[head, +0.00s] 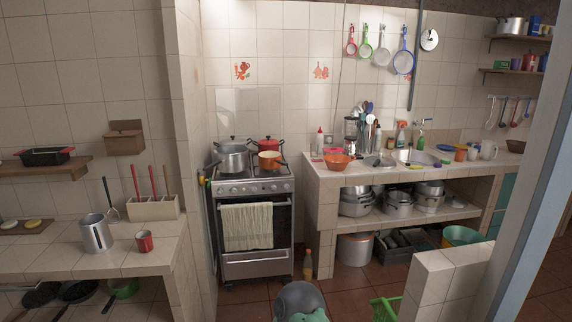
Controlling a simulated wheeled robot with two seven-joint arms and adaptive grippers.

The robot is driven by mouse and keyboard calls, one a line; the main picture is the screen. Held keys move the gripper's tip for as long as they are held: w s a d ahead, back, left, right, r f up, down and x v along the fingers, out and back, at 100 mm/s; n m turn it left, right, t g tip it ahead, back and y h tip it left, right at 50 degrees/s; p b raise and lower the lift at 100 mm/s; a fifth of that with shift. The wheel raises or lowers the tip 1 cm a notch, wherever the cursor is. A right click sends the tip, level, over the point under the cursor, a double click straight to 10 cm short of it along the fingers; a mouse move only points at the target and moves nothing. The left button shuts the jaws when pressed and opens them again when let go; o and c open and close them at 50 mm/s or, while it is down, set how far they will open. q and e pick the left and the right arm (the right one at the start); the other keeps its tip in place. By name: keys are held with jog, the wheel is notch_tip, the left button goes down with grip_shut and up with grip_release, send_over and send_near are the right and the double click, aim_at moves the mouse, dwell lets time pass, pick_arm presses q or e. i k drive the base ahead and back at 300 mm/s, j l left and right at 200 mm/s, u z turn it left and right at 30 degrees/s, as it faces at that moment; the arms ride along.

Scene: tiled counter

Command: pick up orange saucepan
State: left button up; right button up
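The orange saucepan (269,160) is small and sits on the right front part of the stove top (253,186), in the middle of the head view. A large silver pot (232,160) with a lid stands just to its left. A red lidded pot (265,145) stands behind it and is partly hidden by it. Neither of my grippers shows in the head view, so I cannot see whether they are open or shut.
A tiled counter (318,184) with an orange bowl (338,161) stands right of the stove. A low tiled wall (432,290) and green crate (385,308) stand front right. Brown floor shows before the stove.

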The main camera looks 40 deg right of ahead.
aim_at(268, 159)
jog(key=i+l+z, duration=0.25)
jog(key=z, duration=0.2)
jog(key=i+l+z, duration=0.15)
jog(key=z, duration=0.3)
jog(key=i+l+z, duration=0.1)
jog(key=i+z, duration=0.15)
jog(key=i, duration=0.75)
jog(key=i+z, duration=0.25)
jog(key=i, duration=0.8)
